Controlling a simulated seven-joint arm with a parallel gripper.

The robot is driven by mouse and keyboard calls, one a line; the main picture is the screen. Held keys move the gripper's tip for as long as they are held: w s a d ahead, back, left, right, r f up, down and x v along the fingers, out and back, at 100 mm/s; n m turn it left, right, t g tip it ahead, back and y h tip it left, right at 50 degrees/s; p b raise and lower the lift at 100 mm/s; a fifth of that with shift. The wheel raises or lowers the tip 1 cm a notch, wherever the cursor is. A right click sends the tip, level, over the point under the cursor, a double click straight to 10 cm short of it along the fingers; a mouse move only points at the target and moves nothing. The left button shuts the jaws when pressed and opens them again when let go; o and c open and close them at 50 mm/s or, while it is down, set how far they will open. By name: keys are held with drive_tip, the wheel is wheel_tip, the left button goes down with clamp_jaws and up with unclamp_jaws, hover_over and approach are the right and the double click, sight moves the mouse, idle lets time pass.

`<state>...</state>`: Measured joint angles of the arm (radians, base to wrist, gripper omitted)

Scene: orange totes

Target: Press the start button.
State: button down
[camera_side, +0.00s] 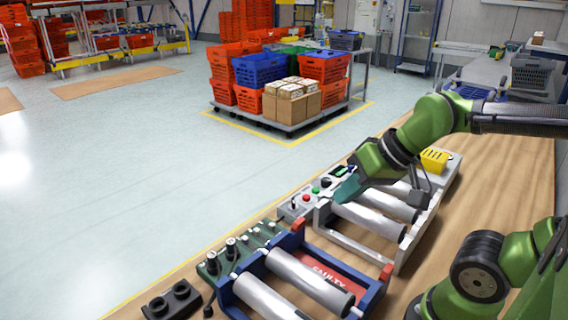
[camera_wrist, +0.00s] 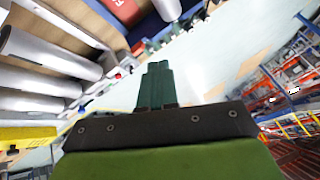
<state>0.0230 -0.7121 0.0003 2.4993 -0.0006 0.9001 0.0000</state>
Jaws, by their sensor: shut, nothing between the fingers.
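A grey control panel (camera_side: 289,213) on the bench carries a red button (camera_side: 306,198), a green button (camera_side: 316,190), a dark knob (camera_side: 326,182) and a small lever. No label marks which button is start. My gripper (camera_side: 340,194) is shut and empty, pointing down just right of the buttons and over the near part of the panel. The gap between its fingertips and the green button is hard to judge. In the wrist view my closed teal fingers (camera_wrist: 155,72) show in the middle, and the buttons are mostly hidden or too small to make out.
White rollers (camera_side: 370,219) lie right of the panel. In front stands a blue-and-red roller unit with a red "FAULTY" plate (camera_side: 333,277) and a green block with several knobs (camera_side: 232,253). A yellow box (camera_side: 434,160) is behind my gripper. A cart of totes (camera_side: 300,122) stands on the floor.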

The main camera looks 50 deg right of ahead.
drive_tip(key=w+d+g+h, duration=0.1)
drive_tip(key=w+d+g, duration=0.1)
drive_tip(key=w+d, duration=0.4)
drive_tip(key=n+g, duration=0.5)
drive_tip(key=n, duration=1.7)
hover_over(316, 189)
wheel_tip(316, 189, down, 4)
drive_tip(key=shift+d+r+h, duration=0.1)
drive_tip(key=shift+h, duration=0.3)
wheel_tip(316, 189, down, 14)
drive_tip(key=shift+f, duration=0.1)
